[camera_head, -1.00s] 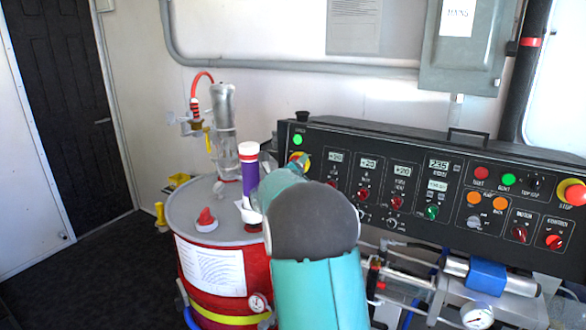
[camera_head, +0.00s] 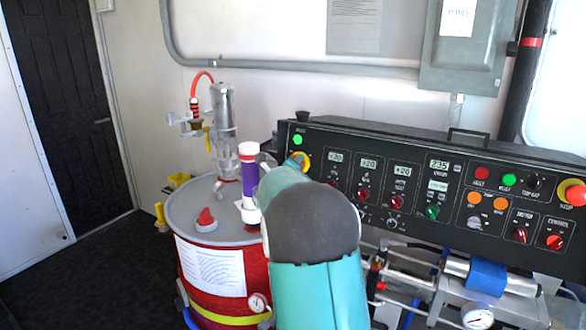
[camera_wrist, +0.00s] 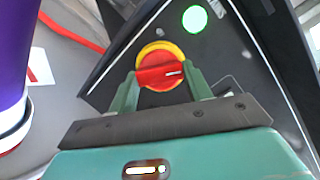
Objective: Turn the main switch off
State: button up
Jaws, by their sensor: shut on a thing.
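The main switch (camera_wrist: 161,69) is a red rotary knob on a yellow ring, on the black control panel. In the wrist view its white pointer mark points to the right. My gripper (camera_wrist: 163,80) has its two green fingers on either side of the red knob, shut on it. In the head view the yellow and red edge of the switch (camera_head: 303,160) shows at the panel's left end. My arm hides the rest of it and the fingers there.
A green lamp (camera_wrist: 194,19) is lit above the switch. The panel (camera_head: 375,140) carries several other knobs, displays and a red stop button (camera_head: 575,194). A red drum (camera_head: 213,265) and a purple-banded tube (camera_head: 249,180) stand close left of my gripper.

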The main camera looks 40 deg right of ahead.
jog(key=shift+w+r+n+g+y, duration=0.15)
jog(key=shift+n+g+y, duration=0.3)
jog(key=shift+n, duration=2)
jog(key=shift+s+r+n+g+y, duration=0.15)
jog(key=shift+n+y, duration=0.4)
jog(key=shift+n, duration=1.95)
jog(key=shift+w+r+n+g+y, duration=0.1)
jog(key=shift+n+g+y, duration=0.35)
jog(key=shift+n, duration=2)
jog(key=o, duration=1)
jog(key=v, duration=1.3)
jog(key=shift+a+r, duration=0.15)
jog(key=shift+a, duration=0.15)
